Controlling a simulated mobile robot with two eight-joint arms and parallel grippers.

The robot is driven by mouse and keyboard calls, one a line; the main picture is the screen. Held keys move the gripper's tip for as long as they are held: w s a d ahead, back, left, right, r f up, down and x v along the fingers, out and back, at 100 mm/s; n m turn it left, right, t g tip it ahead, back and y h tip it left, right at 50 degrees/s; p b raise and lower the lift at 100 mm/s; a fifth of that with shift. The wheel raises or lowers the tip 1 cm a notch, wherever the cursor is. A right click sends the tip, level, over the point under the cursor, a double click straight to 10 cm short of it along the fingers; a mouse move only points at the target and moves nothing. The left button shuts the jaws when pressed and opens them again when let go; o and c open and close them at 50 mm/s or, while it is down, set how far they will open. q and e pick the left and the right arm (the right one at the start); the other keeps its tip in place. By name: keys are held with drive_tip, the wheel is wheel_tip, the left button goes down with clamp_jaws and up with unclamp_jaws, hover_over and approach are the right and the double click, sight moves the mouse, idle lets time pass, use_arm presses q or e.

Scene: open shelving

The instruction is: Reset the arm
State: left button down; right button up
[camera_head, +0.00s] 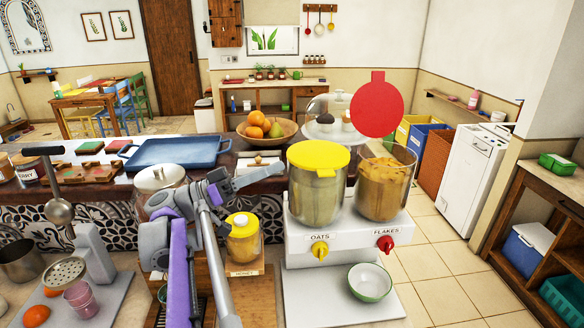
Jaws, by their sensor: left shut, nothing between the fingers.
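My left arm rises from the bottom of the head view, with purple and grey links. My left gripper (262,178) is at its upper end, pointing right, shut and empty. In the picture its tips overlap the left edge of the oats container (316,195); I cannot tell whether they touch. That container has a yellow lid (319,156), closed. The flakes container (384,190) beside it has its red lid (377,105) standing up, open, with brown flakes inside. My right gripper is not in view.
A white dispenser base (345,238) carries both containers, with a white bowl (370,282) in front. A honey jar (243,240) stands close right of my arm. Behind are a blue tray (178,152) and a fruit bowl (266,136). Tiled floor (445,270) is clear at right.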

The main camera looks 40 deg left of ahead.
use_arm(q)
drive_tip(key=shift+s+a, duration=0.15)
drive_tip(key=shift+s, duration=0.2)
drive_tip(key=w+d+f+n+g+y, duration=0.15)
drive_tip(key=d+f+g, duration=0.25)
drive_tip(key=d+f, duration=0.45)
drive_tip(key=w+d+f+n+g+y, duration=0.1)
drive_tip(key=w+d+f+n+g, duration=0.2)
drive_tip(key=d+f, duration=0.55)
drive_tip(key=s+d+f+m+g+y, duration=0.1)
drive_tip(key=s+d+f+y, duration=0.3)
drive_tip(key=f, duration=0.5)
drive_tip(key=s+d+f+m+g+y, duration=0.1)
drive_tip(key=s+d+f+g+y, duration=0.2)
drive_tip(key=s+f, duration=0.4)
wheel_tip(320, 180, down, 3)
drive_tip(key=shift+d+f+g+y, duration=0.1)
drive_tip(key=shift+d+g+y, duration=0.35)
drive_tip(key=shift+y, duration=0.8)
